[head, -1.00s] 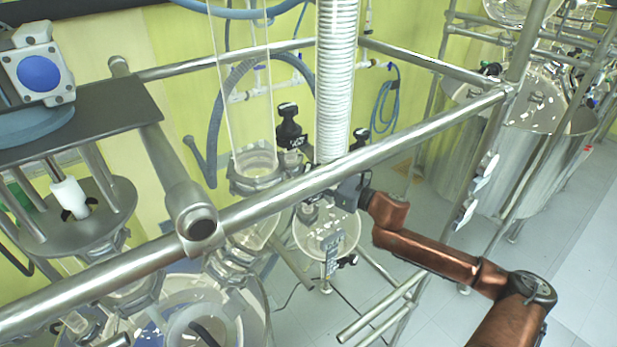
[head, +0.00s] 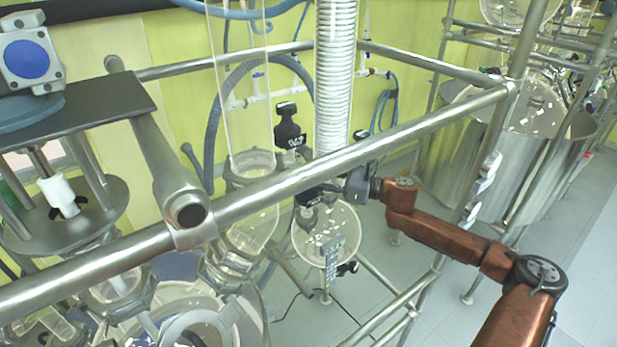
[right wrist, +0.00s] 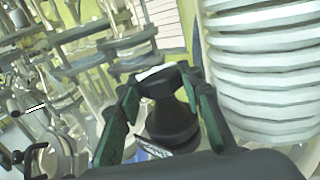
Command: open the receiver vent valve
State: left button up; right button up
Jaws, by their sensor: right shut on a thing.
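The round glass receiver (head: 325,232) hangs below the steel rail, left of my right arm. My right gripper (head: 330,190) is at its top, partly behind the rail. In the right wrist view, the green-padded fingers of my right gripper (right wrist: 160,84) are shut on a black valve knob (right wrist: 168,122), one finger on each side. The knob has a flat top with a pale patch. How far it is turned cannot be told. My left gripper is in neither view.
A steel rail (head: 350,152) crosses in front of the glassware. A white ribbed hose (head: 334,75) rises behind the rail; it is close beside the right gripper in the wrist view (right wrist: 262,70). Another black valve (head: 289,125) stands left of the hose. A large steel vessel (head: 455,165) stands at right.

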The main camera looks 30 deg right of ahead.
jog(key=shift+s+a+r, duration=0.1)
jog(key=shift+a+r, duration=0.05)
jog(key=shift+r, duration=0.1)
jog(key=o, duration=1)
jog(key=shift+c, duration=0.2)
jog(key=shift+o, duration=1.1)
jog(key=shift+a+r, duration=0.1)
jog(key=shift+s, duration=0.1)
